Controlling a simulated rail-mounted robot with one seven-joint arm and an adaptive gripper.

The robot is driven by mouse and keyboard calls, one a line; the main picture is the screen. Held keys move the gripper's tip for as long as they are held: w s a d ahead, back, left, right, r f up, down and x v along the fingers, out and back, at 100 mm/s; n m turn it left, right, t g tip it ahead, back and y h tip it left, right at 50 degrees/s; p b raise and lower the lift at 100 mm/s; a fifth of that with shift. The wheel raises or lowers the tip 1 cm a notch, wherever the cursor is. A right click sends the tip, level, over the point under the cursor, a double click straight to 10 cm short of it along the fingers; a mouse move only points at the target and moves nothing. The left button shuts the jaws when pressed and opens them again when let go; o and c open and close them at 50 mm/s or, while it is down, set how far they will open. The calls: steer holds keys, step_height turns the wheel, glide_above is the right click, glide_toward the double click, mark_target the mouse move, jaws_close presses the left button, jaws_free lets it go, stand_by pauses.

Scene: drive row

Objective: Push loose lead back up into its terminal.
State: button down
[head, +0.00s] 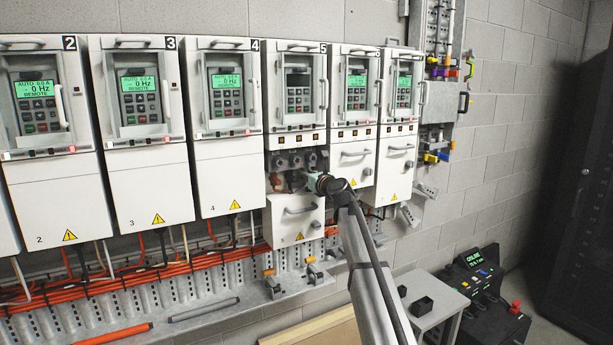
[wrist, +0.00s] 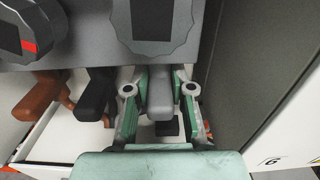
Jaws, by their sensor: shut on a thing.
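The opened drive numbered 5 (head: 297,140) has its terminal compartment exposed, with round terminals in a row. In the wrist view the grey lead (wrist: 160,88) stands under the rightmost visible terminal (wrist: 155,25). My gripper (wrist: 160,93) has its green-padded fingers on either side of the grey lead, shut on it. The lead's upper end meets the lower edge of the grey terminal block (wrist: 90,40); how far it sits inside is hidden. A black lead (wrist: 95,92) and a brown lead (wrist: 45,92) are left of it. In the head view my gripper (head: 300,181) is at the compartment, its fingertips unclear.
The lowered white cover (head: 294,222) hangs below the compartment. A grey side wall (wrist: 240,75) stands close right of my gripper. Drive 4 (head: 232,180) and drive 6 (head: 354,175) flank it. A cable tray with orange cables (head: 190,268) runs below. A small table (head: 432,300) stands right.

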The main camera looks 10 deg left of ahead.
steer(key=c, duration=1)
jaws_free()
steer(key=shift+s, duration=0.1)
steer(key=v, duration=1.2)
